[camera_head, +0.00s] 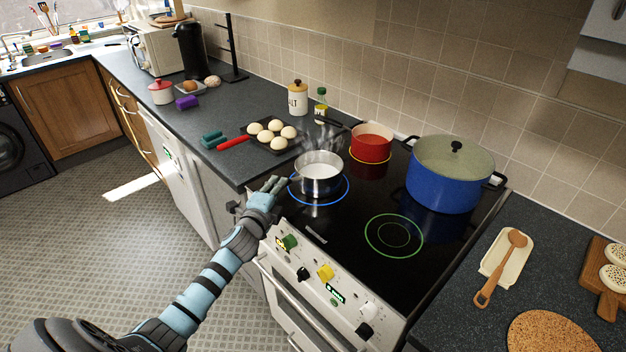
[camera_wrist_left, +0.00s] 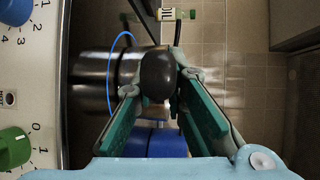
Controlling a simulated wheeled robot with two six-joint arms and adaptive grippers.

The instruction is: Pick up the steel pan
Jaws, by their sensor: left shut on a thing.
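The steel pan (camera_head: 320,184) holds white contents and steams over the blue-ringed burner at the hob's front left. I cannot tell any gap under it. Its handle points toward the front left. My left gripper (camera_head: 275,185) reaches in over the hob's front left edge and is shut on the handle. In the left wrist view the dark rounded handle end (camera_wrist_left: 158,73) lies between the green-padded fingers (camera_wrist_left: 160,90), with the shiny steel side of the pan (camera_wrist_left: 95,82) beyond. The fingers' contact points are partly hidden. My right gripper is out of view.
A red pot (camera_head: 371,145) stands behind the pan, and a large lidded blue pot (camera_head: 447,180) stands to its right. The green-ringed burner (camera_head: 394,236) is empty. A tray of pale buns (camera_head: 268,148) with a red handle lies on the left counter. Knobs line the oven front.

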